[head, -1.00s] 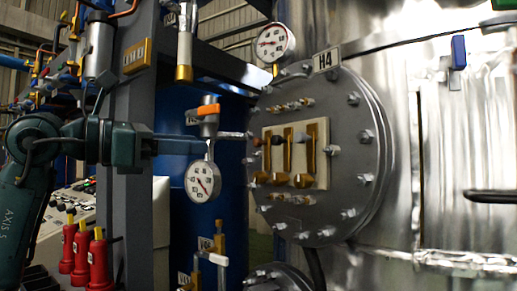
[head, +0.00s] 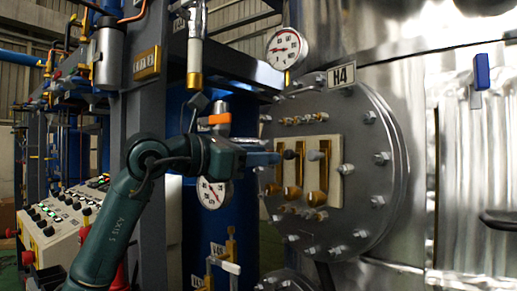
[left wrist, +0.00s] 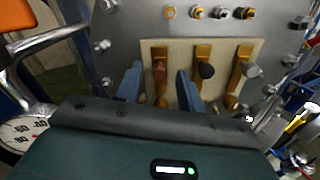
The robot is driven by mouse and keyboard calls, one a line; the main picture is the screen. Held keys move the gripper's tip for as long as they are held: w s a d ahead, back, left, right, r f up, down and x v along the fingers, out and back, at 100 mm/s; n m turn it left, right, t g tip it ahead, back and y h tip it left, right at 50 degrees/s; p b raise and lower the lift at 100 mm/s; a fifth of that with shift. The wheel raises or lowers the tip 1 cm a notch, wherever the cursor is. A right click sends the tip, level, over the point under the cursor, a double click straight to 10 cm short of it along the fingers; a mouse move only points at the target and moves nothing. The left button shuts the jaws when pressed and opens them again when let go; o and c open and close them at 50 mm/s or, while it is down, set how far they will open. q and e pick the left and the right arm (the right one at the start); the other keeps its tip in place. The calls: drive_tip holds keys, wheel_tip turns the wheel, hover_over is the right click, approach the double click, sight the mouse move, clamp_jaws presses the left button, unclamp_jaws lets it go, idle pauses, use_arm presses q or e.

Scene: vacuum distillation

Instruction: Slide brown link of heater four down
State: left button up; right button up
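The heater four panel (head: 337,205), a round bolted flange under an "H4" tag, carries three upright gold links on a cream plate. The brown link's knob (left wrist: 160,72) is at the left in the left wrist view; my gripper hides it in the head view. The black knob (head: 289,154) and grey knob (head: 316,155) sit to its right. All three knobs are near the upper part of their links. My left gripper (head: 272,158) is open at the plate, its blue fingers (left wrist: 160,85) either side of the brown link; contact cannot be told. My right gripper is out of view.
A gauge (head: 212,192) and an orange-handled valve (head: 219,119) are close to my left wrist. Another gauge (head: 286,47) is above the flange. Flange bolts surround the plate. A control console (head: 62,222) stands at the left.

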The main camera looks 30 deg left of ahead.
use_arm(q)
drive_tip(key=shift+c, duration=0.6)
clamp_jaws()
